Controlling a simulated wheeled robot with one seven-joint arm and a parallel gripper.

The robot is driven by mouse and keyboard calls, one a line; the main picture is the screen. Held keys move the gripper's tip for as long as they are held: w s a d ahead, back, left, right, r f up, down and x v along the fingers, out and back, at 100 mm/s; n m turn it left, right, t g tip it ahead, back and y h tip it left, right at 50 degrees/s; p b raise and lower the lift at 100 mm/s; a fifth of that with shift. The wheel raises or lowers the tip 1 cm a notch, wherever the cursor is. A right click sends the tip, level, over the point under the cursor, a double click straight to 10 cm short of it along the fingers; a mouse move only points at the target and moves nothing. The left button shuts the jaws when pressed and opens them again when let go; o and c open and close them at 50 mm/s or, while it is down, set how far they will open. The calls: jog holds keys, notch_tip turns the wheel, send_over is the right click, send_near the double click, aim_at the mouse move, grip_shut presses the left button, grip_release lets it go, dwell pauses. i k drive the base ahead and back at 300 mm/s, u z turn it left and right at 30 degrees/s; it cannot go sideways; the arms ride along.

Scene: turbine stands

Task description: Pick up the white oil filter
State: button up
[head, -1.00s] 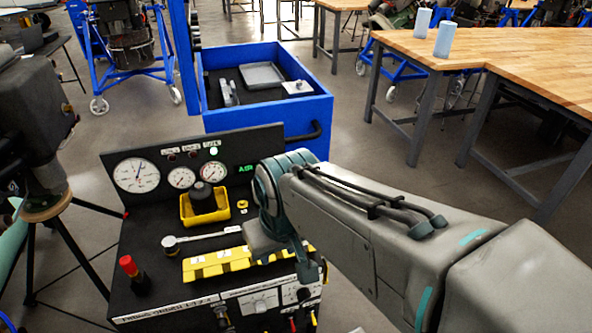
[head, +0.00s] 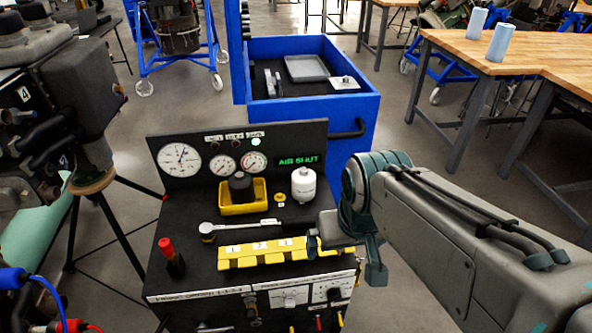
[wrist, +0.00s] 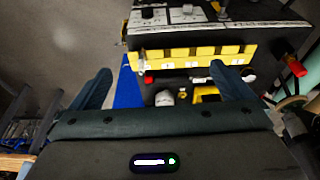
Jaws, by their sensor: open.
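The white oil filter (head: 303,184) stands upright on the black test bench (head: 215,275), right of the yellow tray (head: 257,208) and below the green "AIR SHUT" display. In the wrist view a small white rounded thing, seemingly the filter (wrist: 164,97), shows between the fingers, partly cut off by my gripper body. My gripper (head: 343,257) is open and empty. In the head view it is at the bench's right side, nearer the camera than the filter and apart from it. The gripper also shows in the wrist view (wrist: 160,73), with its two fingers spread wide.
A yellow numbered block (head: 262,252) and a ratchet wrench (head: 240,226) lie in front of the filter. A red-topped item (head: 168,255) stands at the bench's left. The gauge panel (head: 190,165) rises behind. A blue open drawer (head: 300,105) is beyond, a wooden table (head: 500,55) at right.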

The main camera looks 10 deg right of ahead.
aim_at(303, 179)
jog(key=k, duration=0.5)
jog(key=z, duration=1.5)
jog(key=i, duration=2.85)
jog(key=u, duration=3.35)
jog(key=i, duration=0.5)
